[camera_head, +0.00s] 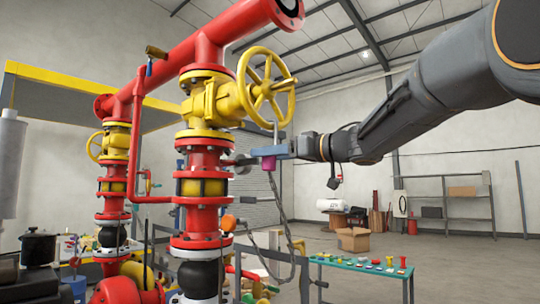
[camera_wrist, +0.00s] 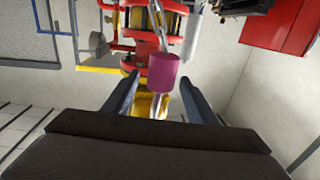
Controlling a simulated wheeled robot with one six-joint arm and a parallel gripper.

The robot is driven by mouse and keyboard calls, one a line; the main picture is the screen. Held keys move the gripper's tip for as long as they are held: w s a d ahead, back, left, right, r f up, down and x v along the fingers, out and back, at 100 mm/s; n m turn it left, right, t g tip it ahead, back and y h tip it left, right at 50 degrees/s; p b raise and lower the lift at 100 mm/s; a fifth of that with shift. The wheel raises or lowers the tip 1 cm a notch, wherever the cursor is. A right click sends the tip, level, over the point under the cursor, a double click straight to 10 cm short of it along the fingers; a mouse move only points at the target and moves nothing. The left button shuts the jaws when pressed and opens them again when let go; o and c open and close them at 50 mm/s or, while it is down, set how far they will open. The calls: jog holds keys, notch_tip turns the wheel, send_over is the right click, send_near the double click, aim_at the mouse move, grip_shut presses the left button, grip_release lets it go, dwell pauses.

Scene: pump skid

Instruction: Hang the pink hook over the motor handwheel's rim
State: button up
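The yellow motor handwheel (camera_head: 243,88) stands upright on the yellow valve body in the head view. The pink hook's magenta grip (camera_head: 268,164) is just below the handwheel, with a thin metal shank (camera_head: 276,132) rising toward the lower rim. Whether the hook's bend is over the rim is too small to tell. My gripper (camera_head: 268,151) is level with the upper part of the grip. In the wrist view, the magenta grip (camera_wrist: 163,71) shows between my fingertips (camera_wrist: 160,84), with a gap at the left finger. The fingers look apart.
Red pipework (camera_head: 200,160) stands close left of the gripper. A teal table with small parts (camera_head: 365,265) and a cardboard box (camera_head: 354,239) are at lower right. Open floor lies beyond.

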jog(key=shift+d, duration=0.1)
jog(key=b+v, duration=0.3)
jog(key=v, duration=0.4)
jog(key=shift+s+d, duration=0.25)
jog(key=shift+d, duration=0.05)
